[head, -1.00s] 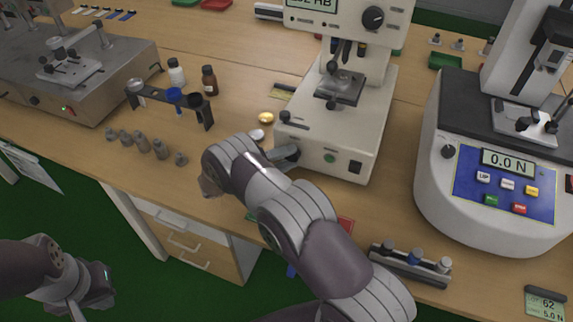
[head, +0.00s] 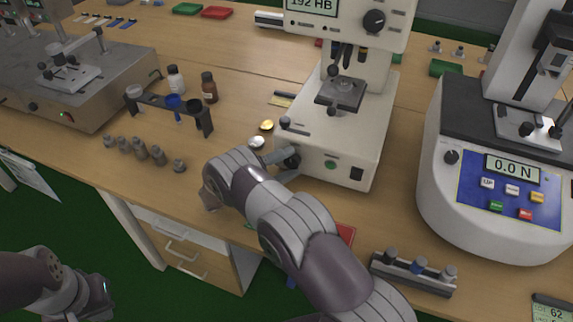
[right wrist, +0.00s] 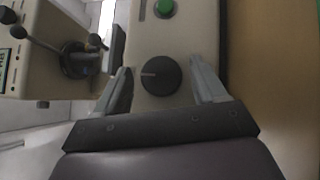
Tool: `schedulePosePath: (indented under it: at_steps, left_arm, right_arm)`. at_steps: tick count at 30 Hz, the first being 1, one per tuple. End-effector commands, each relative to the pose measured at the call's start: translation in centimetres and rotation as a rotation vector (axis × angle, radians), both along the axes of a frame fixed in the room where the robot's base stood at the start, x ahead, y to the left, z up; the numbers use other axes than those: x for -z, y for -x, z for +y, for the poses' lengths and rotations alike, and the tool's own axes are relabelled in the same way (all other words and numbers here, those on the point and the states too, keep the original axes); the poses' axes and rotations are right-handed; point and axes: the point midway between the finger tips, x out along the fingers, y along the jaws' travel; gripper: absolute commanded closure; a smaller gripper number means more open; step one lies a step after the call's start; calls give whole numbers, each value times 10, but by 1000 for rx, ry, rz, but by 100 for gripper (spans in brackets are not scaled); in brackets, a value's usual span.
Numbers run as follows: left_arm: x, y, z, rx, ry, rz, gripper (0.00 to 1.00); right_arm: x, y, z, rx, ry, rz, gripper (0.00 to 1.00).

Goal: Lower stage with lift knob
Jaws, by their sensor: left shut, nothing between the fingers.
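The hardness tester (head: 345,130) stands upright, with its stage (head: 341,92) below the turret and indenter. The dark round lift knob (head: 291,160) is low on its front-left base; in the right wrist view the knob (right wrist: 160,75) shows a pale pointer line. My right gripper (right wrist: 163,88) is open, one finger on each side of the knob, with visible gaps. In the head view my right gripper (head: 284,164) reaches the knob from the left front. My left gripper (head: 98,298) is shut and empty at the lower left, off the bench, partly cut off.
A green button (right wrist: 164,8) sits beside the knob. A rack of small tools (head: 412,272) stands at the front right. Gold and silver discs (head: 262,134), a holder with blue cups (head: 170,107) and several grey weights (head: 140,150) lie left. A force tester (head: 505,180) stands right.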

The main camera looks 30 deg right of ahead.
Motion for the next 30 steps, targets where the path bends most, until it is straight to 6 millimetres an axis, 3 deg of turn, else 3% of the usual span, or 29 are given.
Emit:
schedulePosePath:
  at_steps: [8,11,19,30]
  left_arm:
    - [1,0,0,0,0,0,100]
    - [5,0,0,0,0,0,100]
    - [18,0,0,0,0,0,100]
    - [18,0,0,0,0,0,100]
  right_arm:
    - [1,0,1,1,-1,1,27]
    - [4,-1,11,-2,0,-1,27]
    - [13,-5,64,-2,-1,-1,27]
    - [12,-5,74,1,0,2,27]
